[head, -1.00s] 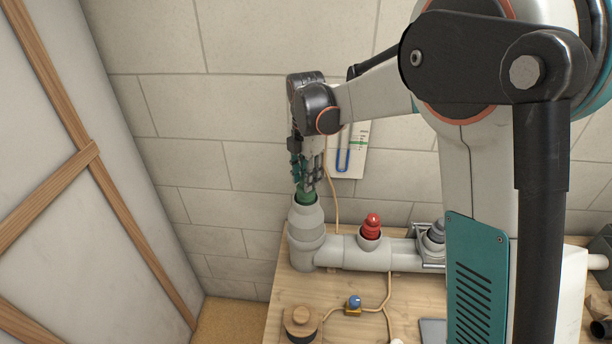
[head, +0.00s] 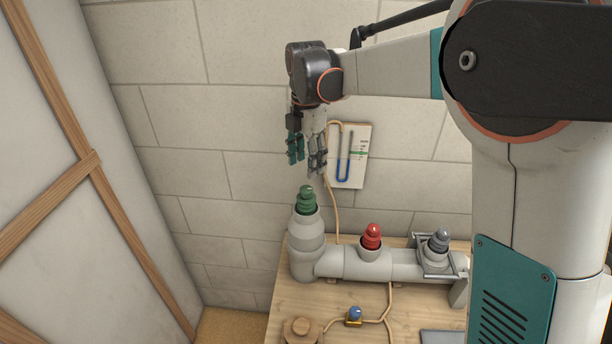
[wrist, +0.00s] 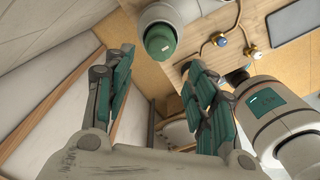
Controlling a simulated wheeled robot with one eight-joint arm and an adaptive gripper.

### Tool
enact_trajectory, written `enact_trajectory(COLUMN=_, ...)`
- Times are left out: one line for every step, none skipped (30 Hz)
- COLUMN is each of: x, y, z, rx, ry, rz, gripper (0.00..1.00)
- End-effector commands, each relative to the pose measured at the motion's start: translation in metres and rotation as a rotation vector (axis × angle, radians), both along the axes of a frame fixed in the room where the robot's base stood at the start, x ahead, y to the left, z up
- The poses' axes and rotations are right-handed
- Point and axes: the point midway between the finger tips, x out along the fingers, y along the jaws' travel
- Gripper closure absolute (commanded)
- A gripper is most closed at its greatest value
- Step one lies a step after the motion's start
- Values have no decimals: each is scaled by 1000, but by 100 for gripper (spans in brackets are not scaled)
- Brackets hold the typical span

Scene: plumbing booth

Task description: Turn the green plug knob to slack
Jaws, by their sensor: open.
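The green plug knob (head: 306,198) sits on top of the tall grey pipe end at the left of the pipe run. In the wrist view its green top (wrist: 160,40) shows ahead of the fingers, near the upper middle. My gripper (head: 306,166) is above the knob in the head view, fingers pointing down, apart from it. In the wrist view my gripper (wrist: 160,95) has its fingers spread wide with nothing between them.
A red plug (head: 372,236) and a grey plug with a metal bracket (head: 439,242) stand along the pipe (head: 345,258). A gauge board (head: 352,155) hangs on the wall behind. A blue-knobbed valve (head: 354,314) and a round wooden piece (head: 301,330) are on the bench.

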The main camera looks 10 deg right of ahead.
Motion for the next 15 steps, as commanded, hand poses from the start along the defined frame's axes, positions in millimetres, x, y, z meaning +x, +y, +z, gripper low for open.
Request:
enact_trajectory(x=-1, y=0, z=9, rx=0, ry=0, rz=0, gripper=49)
enact_trajectory(x=0, y=0, z=13, rx=0, ry=0, rz=0, gripper=49)
enact_trajectory(x=0, y=0, z=18, rx=0, ry=0, rz=0, gripper=49)
enact_trajectory(x=0, y=0, z=22, rx=0, ry=0, rz=0, gripper=49)
enact_trajectory(x=0, y=0, z=25, rx=0, ry=0, rz=0, gripper=49)
enact_trajectory(x=0, y=0, z=28, rx=0, ry=0, rz=0, gripper=49)
enact_trajectory(x=0, y=0, z=30, rx=0, ry=0, rz=0, gripper=49)
enact_trajectory(x=0, y=0, z=31, rx=0, ry=0, rz=0, gripper=49)
enact_trajectory(x=0, y=0, z=33, rx=0, ry=0, rz=0, gripper=49)
enact_trajectory(x=0, y=0, z=34, rx=0, ry=0, rz=0, gripper=49)
enact_trajectory(x=0, y=0, z=34, rx=0, ry=0, rz=0, gripper=49)
enact_trajectory(x=0, y=0, z=34, rx=0, ry=0, rz=0, gripper=49)
enact_trajectory(x=0, y=0, z=35, rx=0, ry=0, rz=0, gripper=49)
enact_trajectory(x=0, y=0, z=34, rx=0, ry=0, rz=0, gripper=49)
enact_trajectory(x=0, y=0, z=34, rx=0, ry=0, rz=0, gripper=49)
